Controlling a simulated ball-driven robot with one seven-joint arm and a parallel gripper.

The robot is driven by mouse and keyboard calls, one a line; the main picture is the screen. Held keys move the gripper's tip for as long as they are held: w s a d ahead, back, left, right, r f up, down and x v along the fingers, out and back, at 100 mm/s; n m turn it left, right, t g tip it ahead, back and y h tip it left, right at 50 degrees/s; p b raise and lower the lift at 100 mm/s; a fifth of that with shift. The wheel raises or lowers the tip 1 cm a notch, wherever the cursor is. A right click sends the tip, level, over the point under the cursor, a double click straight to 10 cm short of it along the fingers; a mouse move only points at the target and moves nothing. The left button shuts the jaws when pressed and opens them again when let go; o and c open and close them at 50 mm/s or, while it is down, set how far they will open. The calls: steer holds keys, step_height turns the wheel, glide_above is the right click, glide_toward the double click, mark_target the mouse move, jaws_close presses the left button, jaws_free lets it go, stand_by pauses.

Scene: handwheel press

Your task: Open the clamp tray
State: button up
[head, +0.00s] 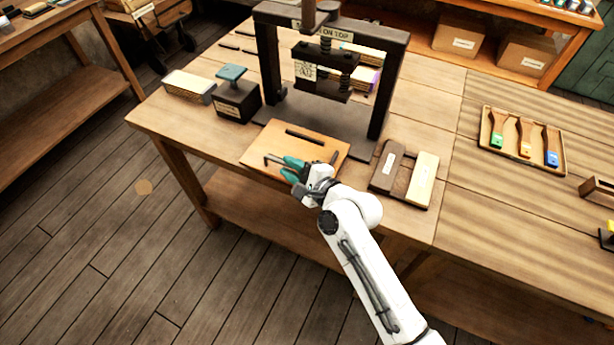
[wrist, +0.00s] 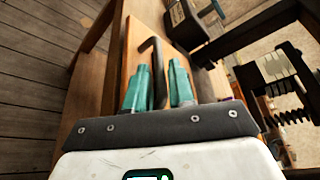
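The clamp tray (head: 262,148) is a light wooden board at the front of the press base, with a dark bar across its top. A dark bent handle (head: 274,159) stands at its front left. The tray (wrist: 132,50) and handle (wrist: 158,62) also show in the wrist view. My gripper (head: 287,168) is at the tray's front edge, by the handle. In the wrist view, the two teal fingers of my gripper (wrist: 159,75) are apart, with the handle in the gap between them. I cannot tell whether either finger touches it. The handle's lower end is hidden.
The dark press frame (head: 380,92) stands behind the tray. Dark and pale blocks (head: 423,176) lie to the right, then a tray of brushes (head: 490,158). The floor is clear at front left.

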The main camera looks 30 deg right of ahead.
steer(key=v, duration=0.8)
steer(key=shift+s+b, duration=0.3)
steer(key=shift+b, duration=0.15)
steer(key=shift+d, duration=0.1)
steer(key=s+f+n+g+h, duration=0.1)
steer(key=s+f+n+g, duration=0.6)
steer(key=s+n, duration=0.5)
steer(key=s+d+n+g+h, duration=0.1)
steer(key=s+d+n+g, duration=0.1)
steer(key=s, duration=0.3)
steer(key=s+d+f+n+g+h, duration=0.1)
steer(key=s+n+g, duration=0.1)
steer(key=s, duration=0.3)
steer(key=s+d+n+g+h, duration=0.1)
steer(key=s+d+n+g, duration=0.1)
steer(key=s+n+g, duration=0.1)
steer(key=shift+s+d+f+n, duration=0.25)
steer(key=shift+s+d+n, duration=0.1)
steer(key=shift+s+n, duration=0.6)
